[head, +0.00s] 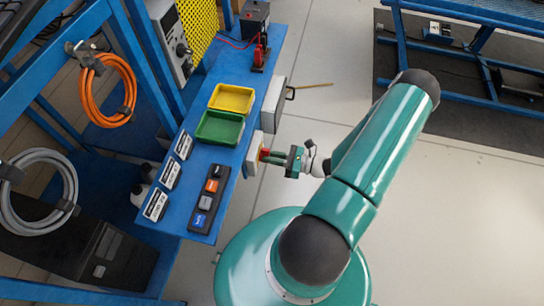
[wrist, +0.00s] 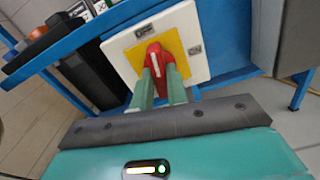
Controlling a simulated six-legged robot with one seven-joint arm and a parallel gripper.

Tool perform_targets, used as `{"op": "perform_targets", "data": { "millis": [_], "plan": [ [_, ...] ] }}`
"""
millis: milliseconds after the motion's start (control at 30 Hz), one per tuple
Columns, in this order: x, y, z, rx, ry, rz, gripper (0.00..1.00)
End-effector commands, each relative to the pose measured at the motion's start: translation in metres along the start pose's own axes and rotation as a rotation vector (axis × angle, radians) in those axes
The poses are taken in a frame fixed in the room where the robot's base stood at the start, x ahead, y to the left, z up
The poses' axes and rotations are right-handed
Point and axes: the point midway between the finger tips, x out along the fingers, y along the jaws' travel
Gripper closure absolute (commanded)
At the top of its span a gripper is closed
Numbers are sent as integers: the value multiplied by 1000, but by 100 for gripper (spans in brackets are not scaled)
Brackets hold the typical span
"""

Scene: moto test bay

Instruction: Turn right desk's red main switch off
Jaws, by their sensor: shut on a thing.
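The red main switch (wrist: 155,57) is a red rotary handle with a white stripe on a yellow square plate (wrist: 136,60), fixed to a pale box (wrist: 192,22) on the desk's side. In the wrist view its handle looks roughly upright, slightly tilted. My gripper (wrist: 162,80) is shut on the red handle, with a green finger on each side of it. In the head view my gripper (head: 270,156) reaches the box (head: 252,160) at the desk's right edge.
The blue desk (head: 262,75) holds a yellow tray (head: 232,98), a green tray (head: 219,128), a control strip (head: 207,201) and several labelled signs. A grey box with a handle (head: 273,104) sticks out beyond the switch. Open floor (head: 460,210) lies to the right.

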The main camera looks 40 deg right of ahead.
Motion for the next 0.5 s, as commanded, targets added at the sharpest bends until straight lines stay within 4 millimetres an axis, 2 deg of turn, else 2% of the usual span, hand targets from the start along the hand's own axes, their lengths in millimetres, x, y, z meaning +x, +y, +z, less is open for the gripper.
{"op": "perform_targets", "data": {
  "millis": [233,500],
  "plan": [
    [1,0,0,-132,-1,2,100],
    [2,0,0,-189,-1,2,100]
  ]
}}
